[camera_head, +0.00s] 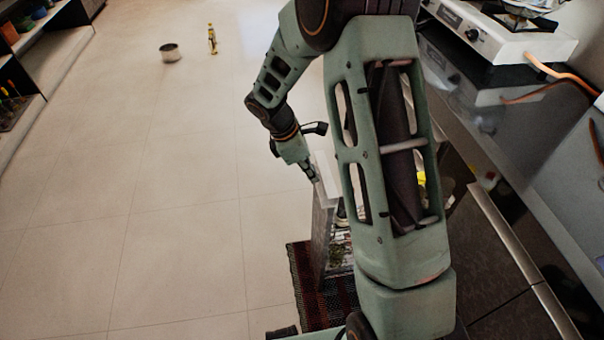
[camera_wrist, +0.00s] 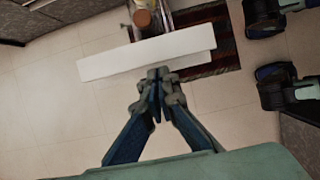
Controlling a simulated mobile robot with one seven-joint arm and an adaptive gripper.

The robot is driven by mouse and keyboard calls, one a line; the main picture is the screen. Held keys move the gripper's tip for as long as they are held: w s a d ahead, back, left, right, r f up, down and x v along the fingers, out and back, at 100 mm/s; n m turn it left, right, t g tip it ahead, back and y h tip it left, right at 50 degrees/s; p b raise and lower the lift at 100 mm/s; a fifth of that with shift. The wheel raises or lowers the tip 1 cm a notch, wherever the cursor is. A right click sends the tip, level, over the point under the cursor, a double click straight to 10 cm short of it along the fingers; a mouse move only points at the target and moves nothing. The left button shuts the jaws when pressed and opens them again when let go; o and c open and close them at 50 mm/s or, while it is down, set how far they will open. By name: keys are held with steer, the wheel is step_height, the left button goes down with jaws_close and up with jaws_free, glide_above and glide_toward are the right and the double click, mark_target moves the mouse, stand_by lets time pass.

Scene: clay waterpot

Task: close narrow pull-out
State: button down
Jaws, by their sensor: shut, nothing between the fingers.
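The narrow pull-out (camera_head: 322,226) stands out from the dark counter's cabinet front, behind my arm in the head view. Its white top edge (camera_wrist: 150,52) crosses the wrist view as a pale bar. Items inside show beyond that bar, among them a jar with a brown lid (camera_wrist: 143,18). My gripper (camera_head: 312,178) is at the outer end of the pull-out, pointing at its front. In the wrist view the fingertips (camera_wrist: 158,74) are together and empty, close to the bar's lower edge; I cannot tell whether they touch it. My arm hides much of the pull-out in the head view.
A dark red patterned mat (camera_head: 303,290) lies on the floor under the pull-out. A can (camera_head: 170,52) and a small bottle (camera_head: 212,40) stand on the floor farther off. A stove (camera_head: 500,35) sits on the counter at right. The tiled floor at left is clear.

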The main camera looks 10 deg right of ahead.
steer(key=shift+d, duration=0.25)
steer(key=d+p, duration=0.9)
steer(key=d, duration=3)
steer(key=shift+d, duration=0.1)
